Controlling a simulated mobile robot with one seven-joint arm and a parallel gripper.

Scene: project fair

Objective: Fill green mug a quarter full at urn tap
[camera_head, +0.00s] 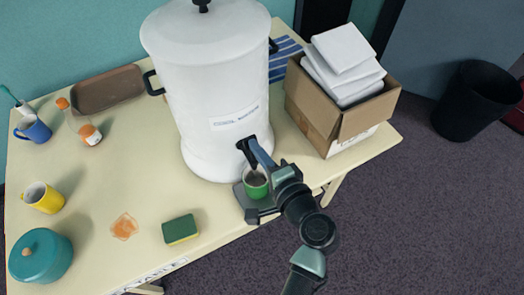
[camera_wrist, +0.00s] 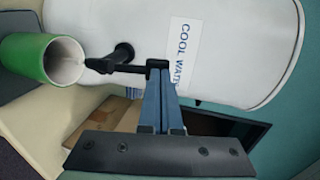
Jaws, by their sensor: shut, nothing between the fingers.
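The green mug (camera_head: 257,188) stands upright on a dark tray (camera_head: 243,201) below the tap (camera_head: 243,147) of the big white urn (camera_head: 215,100). In the wrist view the green mug (camera_wrist: 30,58) appears sideways, its mouth facing the black tap spout (camera_wrist: 98,64). Its inside looks pale; I cannot tell the water level or whether water is running. My gripper (camera_head: 252,145) is shut and empty, its blue fingers together. In the wrist view the fingertips (camera_wrist: 157,66) are at the tap's black handle, seemingly touching it. My gripper partly hides the tap in the head view.
A cardboard box (camera_head: 320,118) with white packs stands right of the urn. A sponge (camera_head: 180,229), yellow mug (camera_head: 43,197), blue mug (camera_head: 34,130), bottle (camera_head: 90,134), brown tray (camera_head: 107,90) and teal pot (camera_head: 40,256) are to the left. A stain (camera_head: 124,226) marks the table.

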